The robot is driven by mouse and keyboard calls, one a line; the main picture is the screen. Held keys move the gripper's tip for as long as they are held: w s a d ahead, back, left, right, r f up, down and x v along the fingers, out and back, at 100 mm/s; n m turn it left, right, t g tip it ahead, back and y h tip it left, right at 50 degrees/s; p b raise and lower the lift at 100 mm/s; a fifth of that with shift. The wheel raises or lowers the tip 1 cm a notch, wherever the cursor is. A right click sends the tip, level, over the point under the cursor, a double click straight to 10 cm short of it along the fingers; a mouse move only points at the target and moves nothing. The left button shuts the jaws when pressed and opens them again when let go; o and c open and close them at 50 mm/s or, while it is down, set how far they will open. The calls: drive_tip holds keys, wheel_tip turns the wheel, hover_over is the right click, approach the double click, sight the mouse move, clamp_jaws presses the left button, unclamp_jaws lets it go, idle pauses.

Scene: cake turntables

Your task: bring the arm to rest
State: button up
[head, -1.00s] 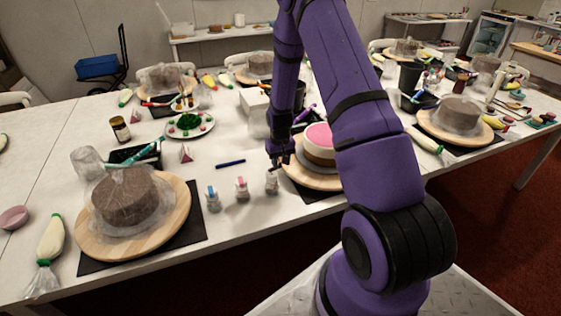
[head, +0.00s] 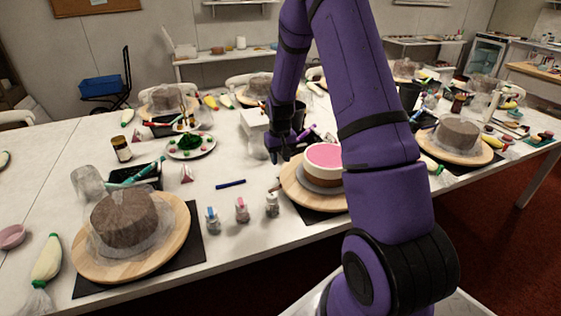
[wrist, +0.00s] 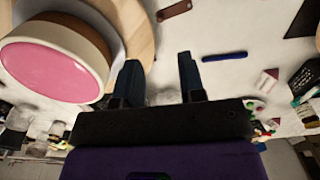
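My arm crosses the middle of the head view, bent down toward the table. My gripper (head: 278,156) hangs above the table, just left of the pink-topped cake (head: 323,156) on its round wooden turntable (head: 298,190). The pink cake (wrist: 55,70) fills the left of that view, beside the fingers. Nothing is held.
Small bottles with a blue cap (head: 212,222), a pink label (head: 242,210) and a grey top (head: 272,205) stand at the front. A blue pen (head: 230,184) lies behind them. A white box (head: 255,128) stands behind my gripper. Wrapped cakes (head: 123,217) stand around the table.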

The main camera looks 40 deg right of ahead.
idle(0.4)
drive_tip(key=s+a+r+n+t, duration=0.1)
drive_tip(key=s+a+r, duration=0.25)
drive_tip(key=r, duration=0.45)
drive_tip(key=s+a+r+t, duration=0.1)
drive_tip(key=s+a+r, duration=0.25)
drive_tip(key=r, duration=0.45)
drive_tip(key=s+a+r+n+t, duration=0.1)
drive_tip(key=s+a+r, duration=0.25)
drive_tip(key=r, duration=0.55)
drive_tip(key=s+a+r+t, duration=0.1)
drive_tip(key=s+a+r, duration=0.3)
drive_tip(key=s, duration=0.6)
drive_tip(key=s+a+r+n+t, duration=0.1)
drive_tip(key=s+a+r, duration=0.3)
drive_tip(key=s, duration=0.6)
drive_tip(key=shift+r, duration=0.2)
